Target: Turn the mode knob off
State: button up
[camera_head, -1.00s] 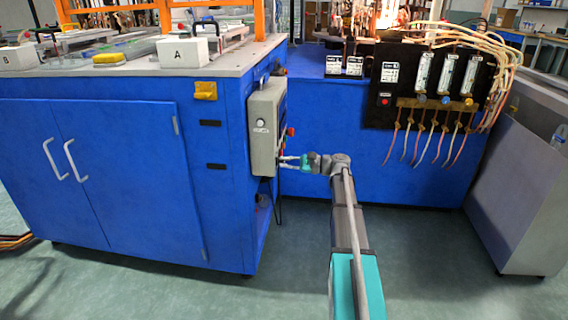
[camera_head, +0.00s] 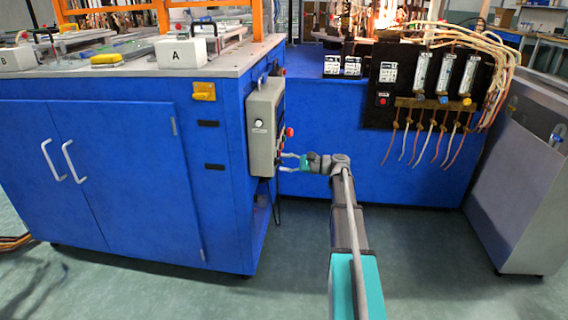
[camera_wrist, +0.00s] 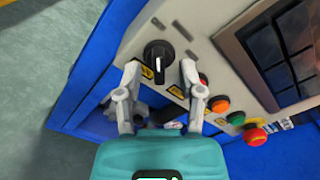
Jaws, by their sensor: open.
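The mode knob is a round black knob (camera_wrist: 158,52) with a raised grip bar and a white mark on it. It sits on the pale panel of the grey control box (camera_head: 262,135), whose side also shows in the head view. My gripper (camera_wrist: 160,68) is open, with one finger on each side of the knob's lower edge in the wrist view. No grip on the knob shows, and I cannot tell whether the fingertips touch it. In the head view my gripper (camera_head: 288,161) is beside the box's panel side; the knob cannot be made out there.
Beside the knob are a red button (camera_wrist: 204,79), an orange button (camera_wrist: 220,104), a green button (camera_wrist: 236,118) and a red mushroom button (camera_wrist: 255,134). A dark screen (camera_wrist: 290,50) is on the same panel.

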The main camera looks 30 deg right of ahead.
jog(key=v, duration=1.1)
jog(key=shift+s+d, duration=0.2)
jog(key=shift+d, duration=0.1)
jog(key=shift+a, duration=0.1)
jog(key=s+a+f+n+g+h+p, duration=0.2)
jog(key=a+f+n+g, duration=0.1)
jog(key=a, duration=0.7)
jog(key=s+a+f+n+g+h+p, duration=0.1)
jog(key=a+f+n+g+h, duration=0.2)
jog(key=a, duration=0.8)
jog(key=s+a+f+n+g+h+p, duration=0.45)
jog(key=s+a+n+h, duration=0.35)
jog(key=s+a, duration=0.5)
notch_tip(320, 180, up, 38)
jog(key=s+n+h+p, duration=0.1)
jog(key=s+h+p, duration=0.1)
jog(key=p, duration=3.6)
jog(key=shift+s+n, duration=0.3)
jog(key=shift+a+f+t, duration=0.1)
jog(key=shift+f+t, duration=0.05)
jog(key=shift+t, duration=0.1)
